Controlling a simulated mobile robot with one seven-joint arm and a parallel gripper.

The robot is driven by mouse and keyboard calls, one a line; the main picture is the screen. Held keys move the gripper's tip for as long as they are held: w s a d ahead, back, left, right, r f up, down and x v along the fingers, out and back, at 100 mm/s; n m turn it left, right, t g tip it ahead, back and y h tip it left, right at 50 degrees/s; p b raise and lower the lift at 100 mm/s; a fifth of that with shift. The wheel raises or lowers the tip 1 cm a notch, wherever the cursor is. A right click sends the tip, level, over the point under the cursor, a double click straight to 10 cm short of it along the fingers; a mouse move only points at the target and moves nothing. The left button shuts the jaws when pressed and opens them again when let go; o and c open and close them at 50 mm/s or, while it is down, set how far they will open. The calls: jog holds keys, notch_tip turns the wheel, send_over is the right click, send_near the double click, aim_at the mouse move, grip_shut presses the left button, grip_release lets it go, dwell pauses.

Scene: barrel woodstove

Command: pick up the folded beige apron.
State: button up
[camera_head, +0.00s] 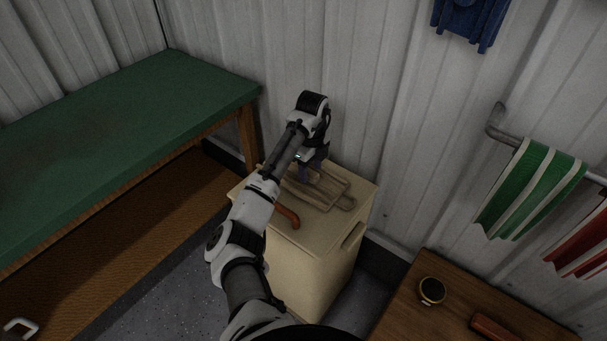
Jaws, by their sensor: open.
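The folded beige apron (332,190) appears to be the flat, layered tan shape lying on top of the cream box (355,218). Its colour is close to the box lid, and my arm hides its left part. My gripper (308,176) is open and points down over the apron's upper left part. I cannot tell whether the fingertips touch the cloth.
An orange-brown curved object (288,215) lies on the box beside my arm. A green-topped bench (120,125) stands left. A wooden table (460,290) at lower right holds a round black tin (432,290). Striped towels (530,188) hang right. The corrugated wall is close behind.

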jog(key=shift+f, duration=0.4)
jog(key=shift+c, duration=0.4)
grip_shut()
jog(key=shift+r, duration=0.15)
